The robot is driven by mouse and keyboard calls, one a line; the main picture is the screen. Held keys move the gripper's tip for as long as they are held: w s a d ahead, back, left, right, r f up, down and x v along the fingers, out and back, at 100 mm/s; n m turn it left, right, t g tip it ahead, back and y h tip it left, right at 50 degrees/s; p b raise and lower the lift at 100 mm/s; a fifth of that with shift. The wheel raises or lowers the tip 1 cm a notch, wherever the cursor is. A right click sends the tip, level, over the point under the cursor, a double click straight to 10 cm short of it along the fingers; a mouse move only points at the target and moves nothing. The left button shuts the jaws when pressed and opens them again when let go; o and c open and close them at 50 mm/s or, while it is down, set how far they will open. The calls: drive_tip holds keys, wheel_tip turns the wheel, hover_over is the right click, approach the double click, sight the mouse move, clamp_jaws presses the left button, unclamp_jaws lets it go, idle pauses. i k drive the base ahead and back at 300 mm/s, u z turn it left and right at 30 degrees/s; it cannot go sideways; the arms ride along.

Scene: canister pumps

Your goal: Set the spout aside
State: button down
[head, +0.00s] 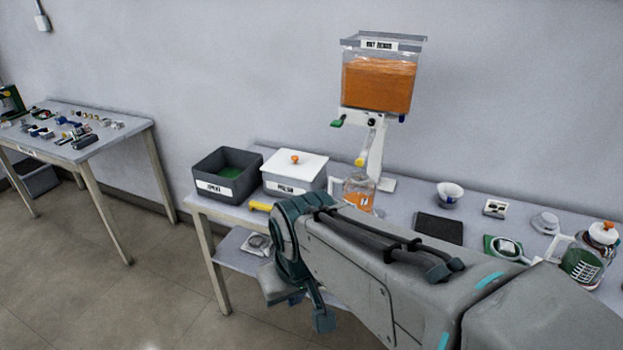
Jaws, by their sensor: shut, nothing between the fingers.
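A clear dispenser with orange contents (379,83) stands on a white stand (377,155) at the back of the table. A small yellow piece (360,161) shows low on the stand, above a jar with orange contents (359,193). Another yellow piece (260,206) lies at the table's front edge, left of my arm. I cannot tell for sure which part is the spout. My gripper (308,306) is at the end of my arm, in front of the table's front edge, pointing down. It is shut and holds nothing. My arm hides part of the table and the jar's lower part.
A dark open bin (227,188) and a white-lidded bin (294,176) stand at the table's left end. A black mat (438,229), a white bowl (449,194) and a lidded jar (590,255) are to the right. A second table (110,138) at left holds small parts.

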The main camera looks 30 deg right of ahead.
sight(360, 162)
drive_tip(key=z, duration=0.65)
drive_tip(key=i, duration=0.75)
drive_tip(key=z, duration=2.15)
drive_tip(key=k, duration=0.75)
drive_tip(key=u, duration=0.65)
